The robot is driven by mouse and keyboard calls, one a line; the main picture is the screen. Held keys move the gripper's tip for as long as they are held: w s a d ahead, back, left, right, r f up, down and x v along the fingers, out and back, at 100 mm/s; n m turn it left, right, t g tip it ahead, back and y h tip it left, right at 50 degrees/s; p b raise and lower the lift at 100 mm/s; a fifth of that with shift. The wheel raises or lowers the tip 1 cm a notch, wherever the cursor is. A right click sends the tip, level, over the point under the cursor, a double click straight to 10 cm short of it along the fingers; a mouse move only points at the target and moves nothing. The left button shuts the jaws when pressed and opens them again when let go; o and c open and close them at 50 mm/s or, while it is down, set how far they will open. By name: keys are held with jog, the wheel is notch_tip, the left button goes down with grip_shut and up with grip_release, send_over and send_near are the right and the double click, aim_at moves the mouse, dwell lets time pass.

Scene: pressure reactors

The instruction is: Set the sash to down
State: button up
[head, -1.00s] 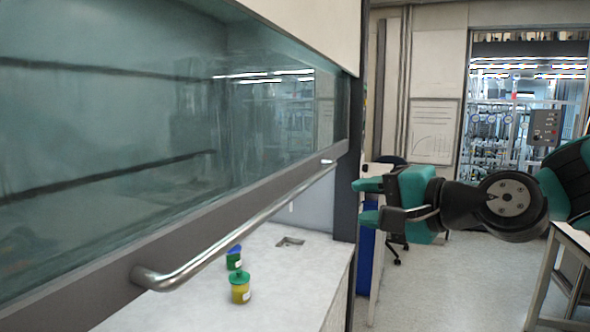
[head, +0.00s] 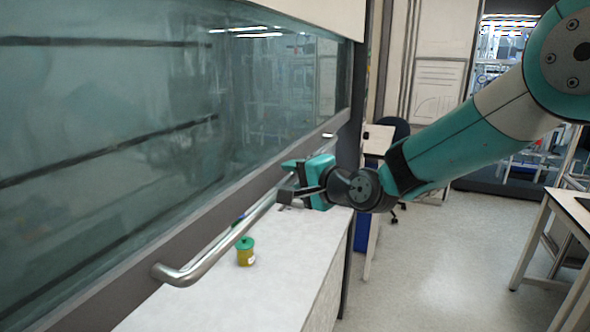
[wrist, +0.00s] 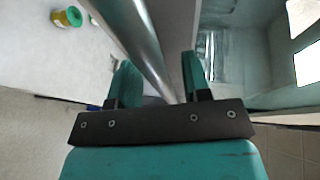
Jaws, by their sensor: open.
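The sash (head: 130,110) is a large glass panel on the left in the head view. Its lower frame is above the white worktop, with an open gap below. A silver bar handle (head: 215,248) runs along that frame and crosses the wrist view (wrist: 140,35). My gripper (head: 286,178) is at the far part of the handle. In the wrist view my gripper (wrist: 158,80) is open, with one teal finger on each side of the bar. I cannot tell whether either finger touches it.
A yellow jar with a green lid (head: 245,252) stands on the worktop (head: 290,270) below the handle. A second jar is mostly hidden behind the bar. A table (head: 570,210) stands at the right, with clear floor between.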

jog(key=shift+w+a, duration=0.1)
jog(key=shift+a, duration=0.05)
jog(key=shift+c, duration=0.3)
grip_shut()
notch_tip(320, 180, down, 44)
jog(key=b, duration=3.4)
jog(key=shift+r, duration=0.2)
jog(key=shift+f, duration=0.1)
jog(key=shift+o, duration=0.3)
grip_release()
